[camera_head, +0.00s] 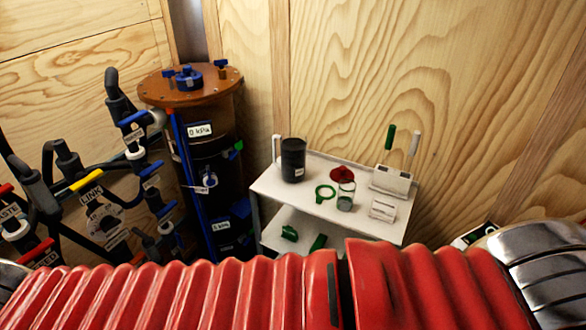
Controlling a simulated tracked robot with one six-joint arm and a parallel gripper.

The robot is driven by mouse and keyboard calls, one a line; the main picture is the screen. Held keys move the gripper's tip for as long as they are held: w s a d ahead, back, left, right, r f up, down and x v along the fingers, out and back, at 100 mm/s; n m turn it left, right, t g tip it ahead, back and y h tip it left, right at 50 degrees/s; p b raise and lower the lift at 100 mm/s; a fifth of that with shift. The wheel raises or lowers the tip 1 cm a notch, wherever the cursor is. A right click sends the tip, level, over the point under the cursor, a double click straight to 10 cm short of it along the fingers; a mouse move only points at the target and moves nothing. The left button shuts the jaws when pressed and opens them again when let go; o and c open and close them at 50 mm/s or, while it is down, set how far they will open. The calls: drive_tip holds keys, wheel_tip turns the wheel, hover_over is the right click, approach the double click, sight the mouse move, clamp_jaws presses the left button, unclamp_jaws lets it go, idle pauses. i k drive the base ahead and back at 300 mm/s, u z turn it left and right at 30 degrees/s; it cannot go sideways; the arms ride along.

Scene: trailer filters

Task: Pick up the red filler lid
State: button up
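The red filler lid (342,174) lies on the white upper shelf of a small stand. It is a small red round piece with an uneven edge. A clear glass jar (346,196) stands just in front of it and covers a little of its near side. A green ring (325,193) lies to the left of the jar. My gripper is not in view; a red ribbed sleeve of my own arm crosses the bottom of the view.
The white stand (262,187) also bears a dark canister (293,160), a white holder (391,180) with upright tools and a small white block (383,209). Green parts lie on its lower shelf. A tall filter vessel (206,150) and hoses stand left. Wooden walls close the back.

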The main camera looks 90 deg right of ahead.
sight(336, 174)
drive_tip(key=z, duration=0.2)
drive_tip(key=k, duration=0.55)
drive_tip(key=z, duration=0.55)
drive_tip(key=k, duration=0.75)
drive_tip(key=z, duration=0.85)
drive_tip(key=i, duration=1.2)
drive_tip(key=z, duration=0.1)
